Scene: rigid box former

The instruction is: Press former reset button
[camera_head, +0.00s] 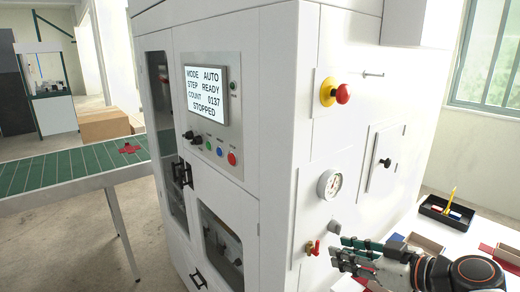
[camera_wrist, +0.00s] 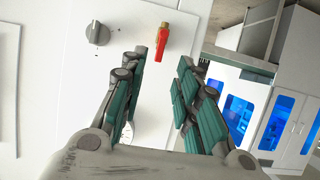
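The white former (camera_head: 285,130) stands in the middle of the head view. Its screen (camera_head: 206,95) reads MODE AUTO, STEP READY, COUNT 0137, STOPPED. Below the screen are a green button (camera_head: 208,145), a blue button (camera_head: 220,151) and a red button (camera_head: 232,158). Their labels are too small to read, so I cannot tell which is reset. My gripper (camera_head: 338,252) is at lower right, off the former's side face, away from these buttons. In the wrist view my gripper (camera_wrist: 164,70) is open, with nothing visible between its fingers.
The side face carries a red emergency stop (camera_head: 342,94), a gauge (camera_head: 329,184), a red valve handle (camera_head: 314,248) and a grey knob (camera_wrist: 98,33). A black tray (camera_head: 446,213) sits on the white table at right. A green conveyor (camera_head: 70,165) runs along the left.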

